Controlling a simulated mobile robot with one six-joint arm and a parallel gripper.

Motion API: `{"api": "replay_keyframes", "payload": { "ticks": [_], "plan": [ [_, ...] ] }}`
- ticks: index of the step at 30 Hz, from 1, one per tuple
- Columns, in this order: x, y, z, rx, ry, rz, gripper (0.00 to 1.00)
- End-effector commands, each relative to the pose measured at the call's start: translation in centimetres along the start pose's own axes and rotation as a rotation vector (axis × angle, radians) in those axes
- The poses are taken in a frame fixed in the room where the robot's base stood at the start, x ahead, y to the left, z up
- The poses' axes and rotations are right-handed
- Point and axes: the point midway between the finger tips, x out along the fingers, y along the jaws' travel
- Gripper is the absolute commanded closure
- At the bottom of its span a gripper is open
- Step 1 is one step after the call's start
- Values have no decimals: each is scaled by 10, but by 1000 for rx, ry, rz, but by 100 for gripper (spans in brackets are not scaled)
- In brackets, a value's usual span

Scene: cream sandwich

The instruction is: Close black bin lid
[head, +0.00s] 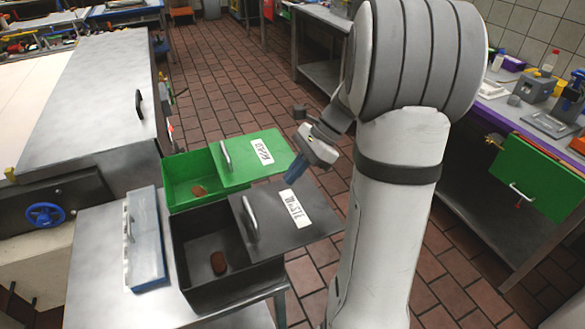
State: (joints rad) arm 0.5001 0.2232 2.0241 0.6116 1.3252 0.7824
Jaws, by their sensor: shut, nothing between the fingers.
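The black bin (183,240) stands on a metal table, with a brown round piece (218,262) on its floor. Its flat black lid (283,237) sits slid off to the right, leaving the left part of the bin open. The lid carries an upright metal handle (250,218) near its left edge and a white label (291,208). My gripper (289,178) is shut and empty, above the far right part of the black lid and near the green lid's right side. I cannot tell whether its tip touches the lid.
Behind stands a green bin (180,190), its green lid (255,158) also slid right, with a brown piece (199,191) inside. A narrow clear-lidded tray (150,240) lies left of the bins. A large metal machine (90,90) stands at the left. Tiled floor (235,60) is open behind.

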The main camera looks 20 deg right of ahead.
Motion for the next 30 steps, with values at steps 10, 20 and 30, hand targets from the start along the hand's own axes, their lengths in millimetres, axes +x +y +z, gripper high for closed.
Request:
{"api": "replay_keyframes", "payload": {
  "ticks": [10, 20, 30],
  "plan": [
    [71, 1, 6, -4, 2, 4, 100],
    [95, 1, 25, -2, 2, 1, 100],
    [94, 1, 22, 1, 2, -1, 100]
  ]
}}
